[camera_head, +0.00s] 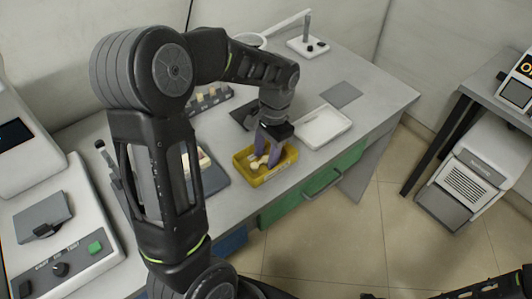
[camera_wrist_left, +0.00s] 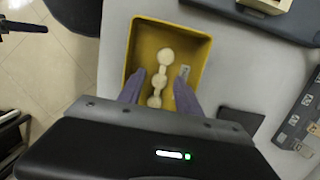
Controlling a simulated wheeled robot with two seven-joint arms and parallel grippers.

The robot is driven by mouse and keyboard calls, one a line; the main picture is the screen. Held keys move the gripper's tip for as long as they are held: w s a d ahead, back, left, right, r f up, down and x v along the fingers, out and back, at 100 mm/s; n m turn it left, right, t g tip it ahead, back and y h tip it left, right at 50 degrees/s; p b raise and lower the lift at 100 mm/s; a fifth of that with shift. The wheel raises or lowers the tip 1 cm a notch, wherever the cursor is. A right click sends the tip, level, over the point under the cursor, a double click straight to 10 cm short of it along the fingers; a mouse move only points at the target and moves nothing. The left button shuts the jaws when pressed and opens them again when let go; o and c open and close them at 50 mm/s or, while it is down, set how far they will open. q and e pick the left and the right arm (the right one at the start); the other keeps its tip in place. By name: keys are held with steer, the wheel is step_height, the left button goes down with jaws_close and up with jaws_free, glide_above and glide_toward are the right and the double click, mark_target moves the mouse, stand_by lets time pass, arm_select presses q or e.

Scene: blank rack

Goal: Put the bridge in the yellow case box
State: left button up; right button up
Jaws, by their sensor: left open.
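The yellow case box (camera_head: 279,171) sits open on the grey bench near its front edge. It also fills the middle of the left wrist view (camera_wrist_left: 205,50). The wrist view shows a gap between each finger and the bridge. Dark parts of my right arm show at the bottom right; its fingers are not clear.
A white tray (camera_head: 323,127) stands right of the box, with a grey pad (camera_head: 341,95) behind it. A dark blue-grey tray (camera_head: 211,178) with pale pieces lies left. A dark rack (camera_head: 209,100) stands behind.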

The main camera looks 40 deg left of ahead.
arm_select(q)
step_height(320, 180, up, 12)
steer(key=w, duration=0.1)
steer(key=shift+w+d, duration=0.3)
steer(key=shift+w, duration=0.05)
